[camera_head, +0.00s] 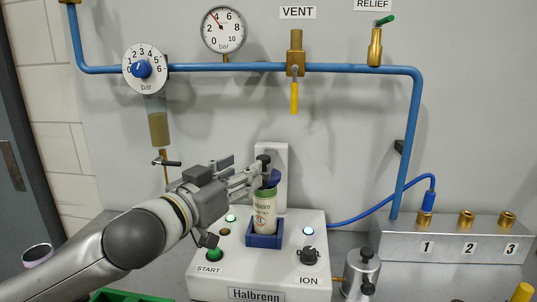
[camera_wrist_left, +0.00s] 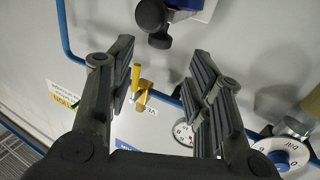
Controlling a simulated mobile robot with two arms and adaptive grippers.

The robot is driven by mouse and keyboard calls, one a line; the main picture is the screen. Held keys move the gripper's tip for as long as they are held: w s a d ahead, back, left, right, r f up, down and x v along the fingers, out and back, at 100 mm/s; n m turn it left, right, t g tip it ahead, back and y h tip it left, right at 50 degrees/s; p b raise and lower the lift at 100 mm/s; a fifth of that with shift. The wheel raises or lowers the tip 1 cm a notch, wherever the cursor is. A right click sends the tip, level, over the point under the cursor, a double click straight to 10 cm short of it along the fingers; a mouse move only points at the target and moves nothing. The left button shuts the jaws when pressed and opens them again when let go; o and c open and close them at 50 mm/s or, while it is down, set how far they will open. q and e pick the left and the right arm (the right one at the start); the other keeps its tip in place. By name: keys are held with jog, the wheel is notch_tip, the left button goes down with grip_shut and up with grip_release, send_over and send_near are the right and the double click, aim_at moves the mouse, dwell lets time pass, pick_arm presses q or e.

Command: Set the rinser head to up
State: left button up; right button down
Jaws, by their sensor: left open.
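The rinser head (camera_head: 273,179) is a blue part on the white post of the Halbrenn machine, just above a white and green can (camera_head: 265,212) that stands upright in a blue holder (camera_head: 264,241). A black knob (camera_head: 264,160) sits beside the head on the post. My left gripper (camera_head: 254,177) is open, its fingers close to the left of the knob and head. In the left wrist view the black knob (camera_wrist_left: 151,15) lies beyond the open fingertips (camera_wrist_left: 164,55), with part of the blue head (camera_wrist_left: 187,4) behind it. Contact cannot be told. My right gripper is not in view.
The white machine base (camera_head: 215,272) has a green START button (camera_head: 214,254) and a black ION knob (camera_head: 309,254). Blue pipes, a gauge (camera_head: 224,30) and a yellow-handled vent valve (camera_head: 294,97) are on the wall above. A grey manifold (camera_head: 455,243) stands at right.

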aim_at(263, 156)
pick_arm(q)
jog(key=p+x, duration=0.1)
jog(key=x, duration=0.7)
jog(key=shift+w+p, duration=0.25)
jog(key=shift+p, duration=0.1)
jog(key=shift+w+d, duration=0.25)
jog(key=shift+w, duration=0.05)
jog(key=shift+c, duration=0.9)
grip_shut()
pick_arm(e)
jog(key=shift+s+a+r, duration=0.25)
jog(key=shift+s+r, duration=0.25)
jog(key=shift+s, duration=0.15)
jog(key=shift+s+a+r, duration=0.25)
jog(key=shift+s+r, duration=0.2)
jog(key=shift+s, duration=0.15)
